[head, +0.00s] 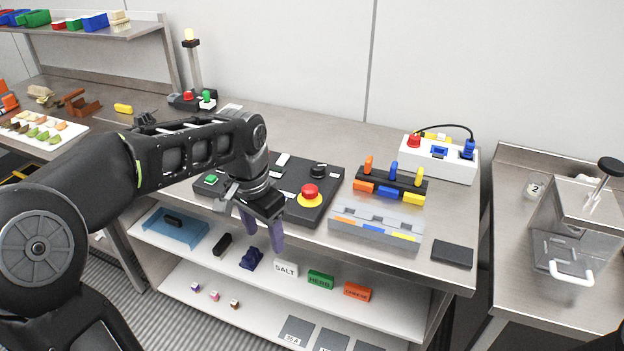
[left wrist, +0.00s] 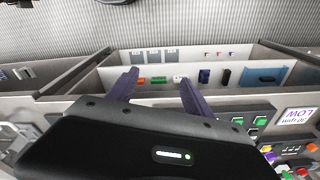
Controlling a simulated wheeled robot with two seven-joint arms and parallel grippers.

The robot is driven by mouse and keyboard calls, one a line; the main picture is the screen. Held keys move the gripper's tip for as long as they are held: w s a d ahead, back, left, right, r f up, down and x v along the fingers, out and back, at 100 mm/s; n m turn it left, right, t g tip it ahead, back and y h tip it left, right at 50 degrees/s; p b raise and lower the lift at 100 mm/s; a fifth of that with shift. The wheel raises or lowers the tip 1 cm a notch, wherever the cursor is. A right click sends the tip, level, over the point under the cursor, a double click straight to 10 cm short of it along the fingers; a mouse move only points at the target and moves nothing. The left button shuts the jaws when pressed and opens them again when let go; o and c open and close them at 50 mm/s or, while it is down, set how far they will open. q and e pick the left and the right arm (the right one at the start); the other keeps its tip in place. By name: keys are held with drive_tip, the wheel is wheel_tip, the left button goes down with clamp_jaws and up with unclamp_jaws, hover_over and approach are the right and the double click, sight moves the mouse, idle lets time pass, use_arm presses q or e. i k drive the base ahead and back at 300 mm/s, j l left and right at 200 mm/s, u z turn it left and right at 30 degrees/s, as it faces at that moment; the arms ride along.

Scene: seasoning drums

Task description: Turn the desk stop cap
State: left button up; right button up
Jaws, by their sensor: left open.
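The desk stop cap (head: 310,191) is a red mushroom cap on a yellow ring, on the dark control panel (head: 325,212) on the steel desk. My left gripper (head: 263,232) is open and empty in the head view. Its purple fingers point down, left of the cap and apart from it, over the front edge of the desk. In the left wrist view the two fingers (left wrist: 157,88) stand apart with nothing between them. I cannot make out the cap in the left wrist view. My right gripper is not in view.
A black knob (head: 318,170) sits behind the cap. Right of the panel stand a block with coloured levers (head: 390,187), a grey tray (head: 376,227) and a white box (head: 438,160) with another red button. The lower shelf (head: 210,263) holds labelled blocks.

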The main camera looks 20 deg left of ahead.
sight(309, 191)
drive_tip(key=i, duration=0.9)
